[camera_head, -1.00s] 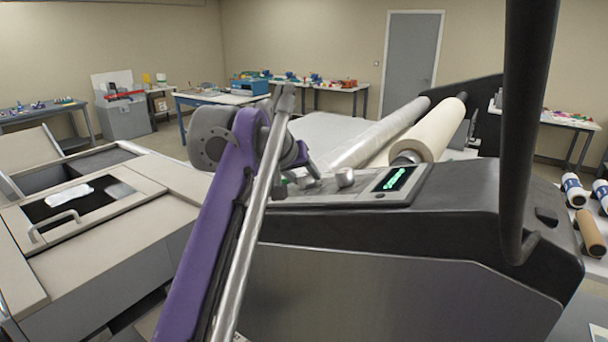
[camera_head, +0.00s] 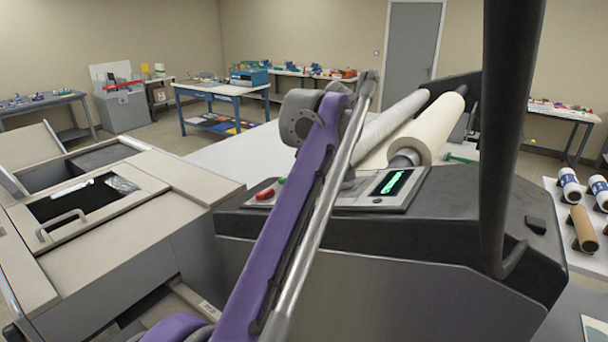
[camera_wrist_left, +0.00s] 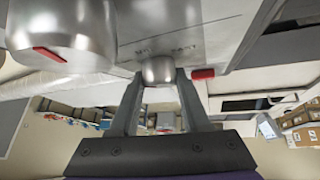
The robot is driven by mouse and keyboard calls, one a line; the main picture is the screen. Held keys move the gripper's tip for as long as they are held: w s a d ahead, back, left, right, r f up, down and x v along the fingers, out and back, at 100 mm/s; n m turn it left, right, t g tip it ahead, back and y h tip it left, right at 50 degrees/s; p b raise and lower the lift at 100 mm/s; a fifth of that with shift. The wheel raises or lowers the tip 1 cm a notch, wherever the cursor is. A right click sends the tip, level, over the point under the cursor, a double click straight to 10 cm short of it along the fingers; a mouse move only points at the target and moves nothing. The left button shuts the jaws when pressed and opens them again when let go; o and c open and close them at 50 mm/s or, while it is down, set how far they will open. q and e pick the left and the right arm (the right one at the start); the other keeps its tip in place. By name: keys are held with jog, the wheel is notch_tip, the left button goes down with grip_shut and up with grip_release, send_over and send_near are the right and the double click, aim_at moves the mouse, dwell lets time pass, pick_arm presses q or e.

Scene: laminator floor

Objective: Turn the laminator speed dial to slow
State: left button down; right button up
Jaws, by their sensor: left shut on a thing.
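The laminator (camera_head: 390,270) is a dark grey machine in the head view, with a green-lit display (camera_head: 394,183), too small to read, and a red button (camera_head: 265,193) on its top panel. My purple left arm crosses the panel and hides its gripper's fingertips there. In the left wrist view my left gripper (camera_wrist_left: 157,85) is shut on a small silver knob (camera_wrist_left: 158,71), one finger on each side. A larger silver knob (camera_wrist_left: 60,30) with a red mark is to its left, and the red button (camera_wrist_left: 202,73) to its right.
A thick dark bar (camera_head: 512,130) stands at the front right. A cream roll (camera_head: 430,130) lies behind the panel. A beige machine with an open top (camera_head: 150,215) stands at the left. Small rolls (camera_head: 583,230) lie at the far right.

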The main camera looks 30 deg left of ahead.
pick_arm(q)
jog(key=shift+n+g, duration=0.4)
jog(key=shift+n, duration=0.1)
dwell(0.3)
jog(key=shift+c, duration=1.9)
grip_release()
